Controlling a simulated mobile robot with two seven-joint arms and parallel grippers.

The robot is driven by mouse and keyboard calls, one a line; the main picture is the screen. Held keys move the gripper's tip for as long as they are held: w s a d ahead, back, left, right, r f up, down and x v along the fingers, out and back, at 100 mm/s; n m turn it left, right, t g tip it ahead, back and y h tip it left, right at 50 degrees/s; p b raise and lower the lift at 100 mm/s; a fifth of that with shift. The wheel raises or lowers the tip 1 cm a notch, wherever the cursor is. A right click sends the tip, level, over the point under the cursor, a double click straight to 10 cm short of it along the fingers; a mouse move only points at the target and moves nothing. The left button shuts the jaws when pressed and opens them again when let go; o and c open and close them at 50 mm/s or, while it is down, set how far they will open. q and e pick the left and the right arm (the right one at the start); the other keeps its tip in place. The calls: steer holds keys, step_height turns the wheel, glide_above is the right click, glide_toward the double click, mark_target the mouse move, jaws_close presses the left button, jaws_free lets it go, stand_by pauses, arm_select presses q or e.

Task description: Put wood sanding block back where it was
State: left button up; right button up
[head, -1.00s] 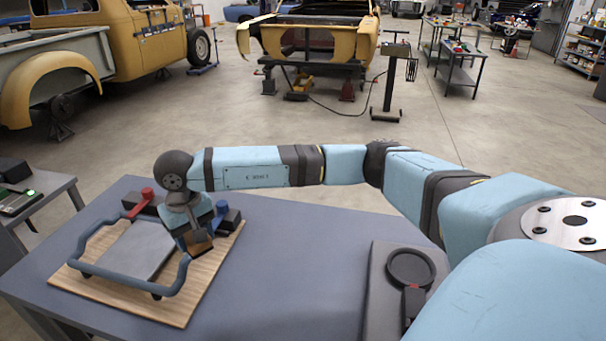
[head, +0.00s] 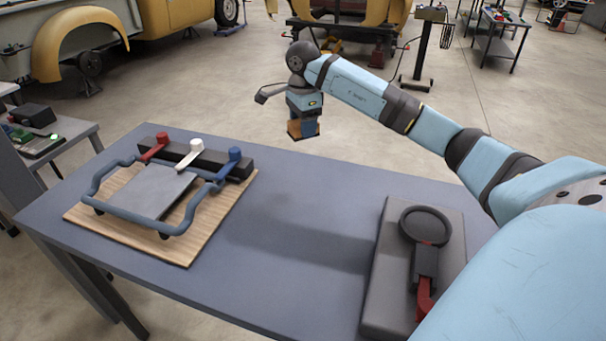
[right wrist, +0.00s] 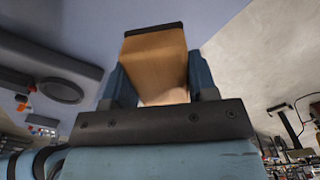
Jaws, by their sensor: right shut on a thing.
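The wood sanding block (head: 294,130) is a tan wooden block with a dark face. My right gripper (head: 304,118) is shut on it and holds it in the air near the table's far edge, to the right of the wooden board. In the right wrist view the block (right wrist: 156,65) sits between the two blue fingers of the gripper (right wrist: 158,88), its dark face at the far end. My left gripper is not in view.
A wooden board (head: 190,245) with a grey plate, a blue tube frame and red, white and blue levers lies on the table (head: 290,235). A dark grey case (head: 385,285) with a round black and red tool is at right. The table between them is clear.

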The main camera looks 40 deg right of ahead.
mark_target(303, 182)
step_height(303, 182, down, 16)
steer(key=shift+r, duration=0.15)
stand_by(0.3)
steer(key=shift+b, duration=0.35)
steer(key=o, duration=0.9)
steer(key=shift+f, duration=0.2)
steer(key=shift+r, duration=0.1)
step_height(303, 182, up, 12)
steer(key=shift+r+p, duration=0.1)
steer(key=shift+p, duration=0.2)
